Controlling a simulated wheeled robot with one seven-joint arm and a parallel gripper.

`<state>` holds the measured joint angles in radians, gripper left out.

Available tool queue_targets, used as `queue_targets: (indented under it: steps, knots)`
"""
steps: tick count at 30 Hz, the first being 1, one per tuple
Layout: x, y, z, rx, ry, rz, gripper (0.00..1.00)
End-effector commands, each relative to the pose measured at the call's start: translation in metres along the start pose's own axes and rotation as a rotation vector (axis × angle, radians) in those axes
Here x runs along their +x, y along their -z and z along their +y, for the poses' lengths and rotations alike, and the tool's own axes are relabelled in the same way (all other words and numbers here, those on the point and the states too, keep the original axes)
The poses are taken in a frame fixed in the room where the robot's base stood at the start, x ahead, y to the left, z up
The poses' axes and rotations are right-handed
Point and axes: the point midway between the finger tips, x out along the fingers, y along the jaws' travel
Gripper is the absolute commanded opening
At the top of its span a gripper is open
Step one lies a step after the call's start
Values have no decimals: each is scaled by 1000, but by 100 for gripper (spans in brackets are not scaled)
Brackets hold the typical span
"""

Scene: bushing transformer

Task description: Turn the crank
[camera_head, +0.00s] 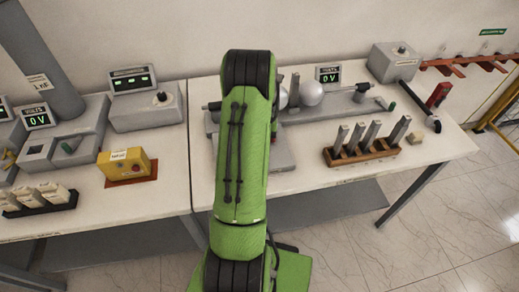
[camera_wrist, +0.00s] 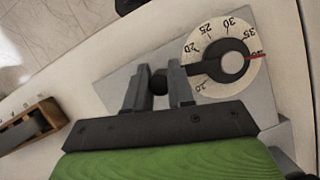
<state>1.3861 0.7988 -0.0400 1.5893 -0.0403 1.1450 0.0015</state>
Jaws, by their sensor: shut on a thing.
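The crank (camera_wrist: 222,68) shows in the wrist view as a black round hub with a short arm reaching left to a dark knob. It sits on a pale round dial (camera_wrist: 205,40) marked with numbers such as 20, 25 and 30, with a red pointer at the dial's right edge. My gripper (camera_wrist: 159,88) is shut on the crank's knob, one finger on each side. In the head view my green arm hides the gripper and the crank.
The dial sits on a grey base (camera_wrist: 262,100). A wooden rack (camera_head: 362,152) with several upright metal pieces stands right of my arm on the white table. Two pale spheres (camera_head: 311,93) stand at the back. A yellow box (camera_head: 124,164) stands on the left table.

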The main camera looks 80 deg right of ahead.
Motion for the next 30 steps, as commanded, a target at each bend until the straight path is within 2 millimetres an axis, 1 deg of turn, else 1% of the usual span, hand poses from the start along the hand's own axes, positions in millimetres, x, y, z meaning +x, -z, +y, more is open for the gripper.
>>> queue_targets:
  steps: [1,5,6,13,16,17,20,27,30]
  knots:
    - [1,-1,1,2,-1,-7,27]
    - [1,-1,0,1,-1,-5,47]
    - [1,-1,0,1,-1,-5,49]
    - [0,0,0,0,0,-2,49]
    - [-8,0,0,1,0,2,49]
    - [-13,0,0,1,0,1,49]
    - [-37,1,0,1,0,5,49]
    - [-107,0,0,0,0,2,49]
    - [-132,0,0,1,0,1,49]
